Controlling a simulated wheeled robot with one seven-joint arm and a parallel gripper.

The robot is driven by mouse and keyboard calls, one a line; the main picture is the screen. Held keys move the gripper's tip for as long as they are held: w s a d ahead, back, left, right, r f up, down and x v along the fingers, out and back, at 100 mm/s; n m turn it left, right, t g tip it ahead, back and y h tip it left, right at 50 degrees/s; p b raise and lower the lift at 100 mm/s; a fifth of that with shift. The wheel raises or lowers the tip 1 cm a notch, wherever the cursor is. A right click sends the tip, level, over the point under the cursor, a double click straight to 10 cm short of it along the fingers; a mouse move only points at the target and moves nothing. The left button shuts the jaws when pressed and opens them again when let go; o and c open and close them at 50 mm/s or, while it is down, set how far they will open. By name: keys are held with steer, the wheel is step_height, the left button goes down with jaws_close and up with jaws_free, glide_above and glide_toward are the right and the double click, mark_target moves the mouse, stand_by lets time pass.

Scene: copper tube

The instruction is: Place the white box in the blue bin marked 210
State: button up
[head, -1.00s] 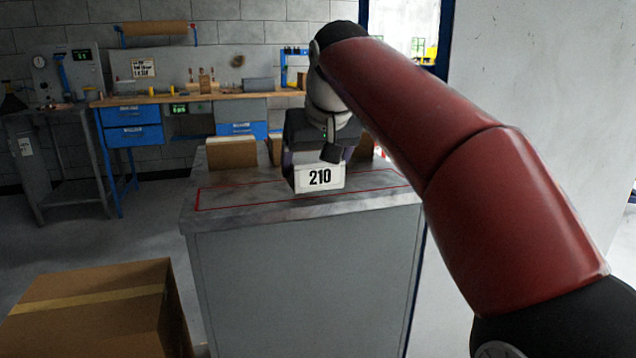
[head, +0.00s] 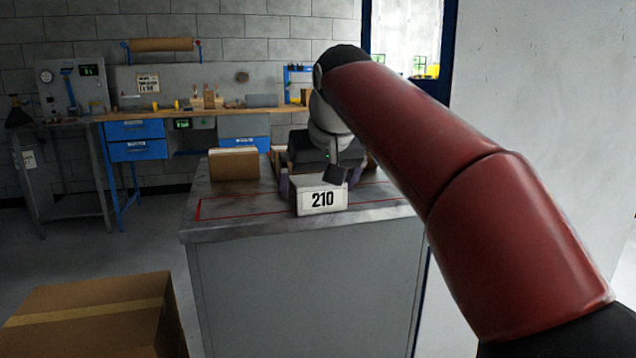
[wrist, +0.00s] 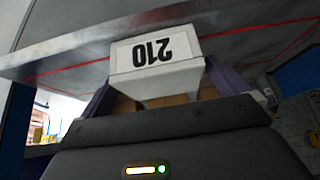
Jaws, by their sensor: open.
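The white box (head: 322,200) bears a label reading 210 and stands on the grey metal counter (head: 235,226), near its front edge. In the wrist view the white box (wrist: 160,75) appears upside down, with its label facing away from my gripper. My gripper (head: 318,180) is open, its dark purple fingers on either side of the box's rear part. The same gripper (wrist: 165,92) shows in the wrist view; whether a finger touches the box I cannot tell. I see no blue bin marked 210; the number shows only on the white box.
A red outline (head: 240,214) marks the counter top. A brown box (head: 234,164) stands behind left, and more brown shows behind my gripper. A taped carton (head: 90,312) is at the lower left. A workbench with blue drawers (head: 137,140) stands behind.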

steer(key=p+v, duration=0.2)
steer(key=v, duration=1)
steer(key=shift+p, duration=0.4)
